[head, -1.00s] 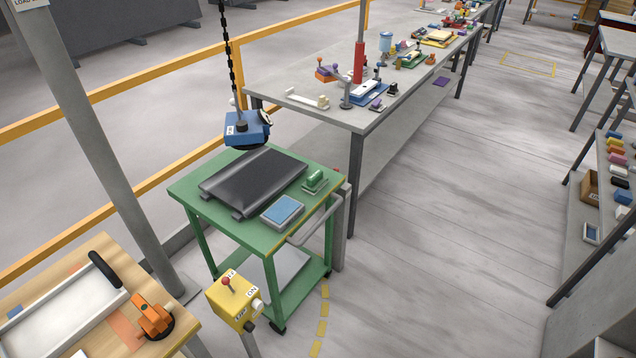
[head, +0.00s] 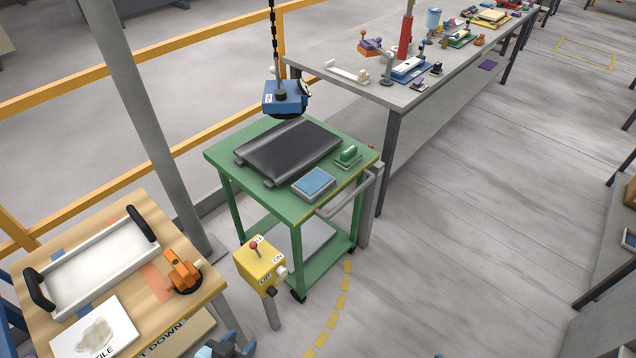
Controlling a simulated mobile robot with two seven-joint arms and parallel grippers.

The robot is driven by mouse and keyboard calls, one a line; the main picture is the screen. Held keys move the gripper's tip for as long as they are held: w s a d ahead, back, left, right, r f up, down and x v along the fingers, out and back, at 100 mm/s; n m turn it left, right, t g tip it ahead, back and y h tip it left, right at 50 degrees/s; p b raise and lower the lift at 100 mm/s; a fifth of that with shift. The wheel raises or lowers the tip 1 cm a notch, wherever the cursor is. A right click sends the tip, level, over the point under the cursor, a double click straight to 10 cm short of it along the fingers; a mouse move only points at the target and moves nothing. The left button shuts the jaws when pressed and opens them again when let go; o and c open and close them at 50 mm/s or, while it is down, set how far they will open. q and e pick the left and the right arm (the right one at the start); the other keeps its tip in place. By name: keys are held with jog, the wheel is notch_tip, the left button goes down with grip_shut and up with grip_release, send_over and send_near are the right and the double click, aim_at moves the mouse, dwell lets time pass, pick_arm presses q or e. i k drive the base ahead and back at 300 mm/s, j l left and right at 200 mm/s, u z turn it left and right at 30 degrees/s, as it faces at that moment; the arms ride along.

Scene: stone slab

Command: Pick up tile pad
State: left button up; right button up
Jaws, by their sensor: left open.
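A white square pad lettered "TILE" (head: 94,332), with a grey smear on it, lies at the front left of the wooden table (head: 205,285). I take it for the tile pad; its lower edge is cut off by the frame. My left gripper (head: 228,346) shows only in part at the bottom edge, to the right of the pad and apart from it. It is open, and I see nothing in it. My right gripper is not in view.
A white tray with black handles (head: 92,268) and an orange tool (head: 182,272) stand behind the pad. A yellow control box (head: 261,264) on a post stands right of the table. A green cart (head: 228,155) holds a black slab (head: 290,150). Open floor lies right.

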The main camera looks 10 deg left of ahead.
aim_at(350, 156)
jog(key=i+l+z, duration=0.15)
jog(key=i+l, duration=0.15)
jog(key=i, duration=0.2)
jog(key=i+l+z, duration=0.15)
jog(key=i, duration=0.35)
jog(key=i+l+z, duration=0.15)
jog(key=i+l, duration=0.15)
jog(key=i, duration=0.25)
